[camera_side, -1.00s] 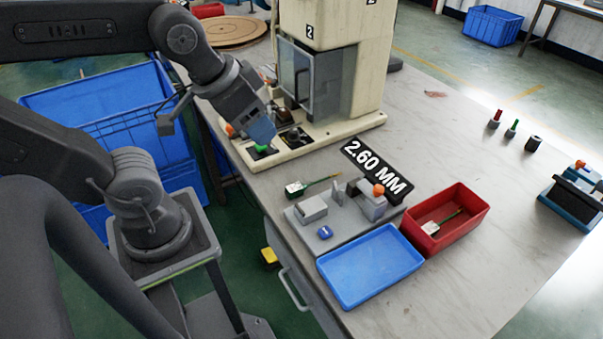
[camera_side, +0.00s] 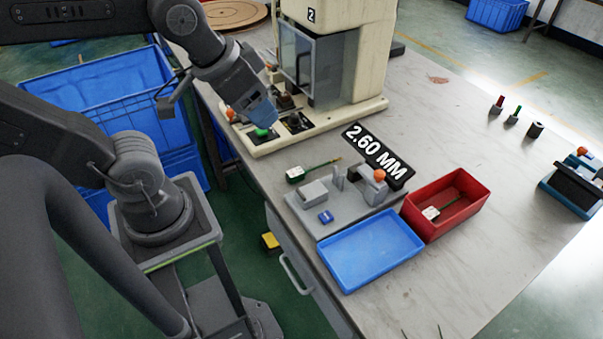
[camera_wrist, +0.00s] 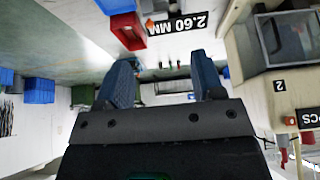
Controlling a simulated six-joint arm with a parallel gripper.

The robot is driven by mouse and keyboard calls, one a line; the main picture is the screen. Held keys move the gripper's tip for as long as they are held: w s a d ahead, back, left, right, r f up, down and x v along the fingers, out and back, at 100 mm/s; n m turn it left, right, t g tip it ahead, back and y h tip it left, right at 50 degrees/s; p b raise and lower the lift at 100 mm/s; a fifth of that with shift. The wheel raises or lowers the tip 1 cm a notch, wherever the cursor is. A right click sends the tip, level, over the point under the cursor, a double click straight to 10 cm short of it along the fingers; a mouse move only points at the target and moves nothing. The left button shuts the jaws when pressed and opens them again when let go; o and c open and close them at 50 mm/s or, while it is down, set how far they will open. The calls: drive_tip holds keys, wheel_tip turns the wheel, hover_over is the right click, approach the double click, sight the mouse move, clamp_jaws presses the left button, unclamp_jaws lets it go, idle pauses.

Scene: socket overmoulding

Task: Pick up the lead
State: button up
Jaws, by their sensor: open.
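One lead, thin and green with a pale-and-green plug end (camera_side: 296,174), lies on the table beside the grey fixture (camera_side: 328,214). Another lead (camera_side: 431,213) with a white end lies inside the red bin (camera_side: 462,222). My gripper (camera_side: 264,116) has blue fingers and is by the press base, behind and left of the fixture, apart from both leads. In the wrist view its two fingers (camera_wrist: 164,82) stand wide apart with nothing between them. I cannot make out either lead in the wrist view.
The cream press (camera_side: 345,65) stands behind my gripper, with a green button (camera_side: 262,132) on its base. A blue tray (camera_side: 370,252) sits in front of the fixture, and a 2.60 MM sign (camera_side: 378,155) behind it. The table's right side is mostly clear.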

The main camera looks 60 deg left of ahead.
drive_tip(key=g, duration=0.6)
hover_over(296, 172)
wheel_tip(296, 172, down, 19)
drive_tip(key=f, duration=0.8)
drive_tip(key=shift+s+f, duration=0.3)
drive_tip(key=shift+s, duration=0.05)
drive_tip(key=shift+w+f, duration=0.2)
drive_tip(key=shift+f, duration=1.2)
drive_tip(key=shift+w+f, duration=0.2)
drive_tip(key=shift+f, duration=1.2)
drive_tip(key=shift+c, duration=0.3)
drive_tip(key=c, duration=0.9)
drive_tip(key=shift+r, duration=0.15)
drive_tip(key=shift+c, duration=0.2)
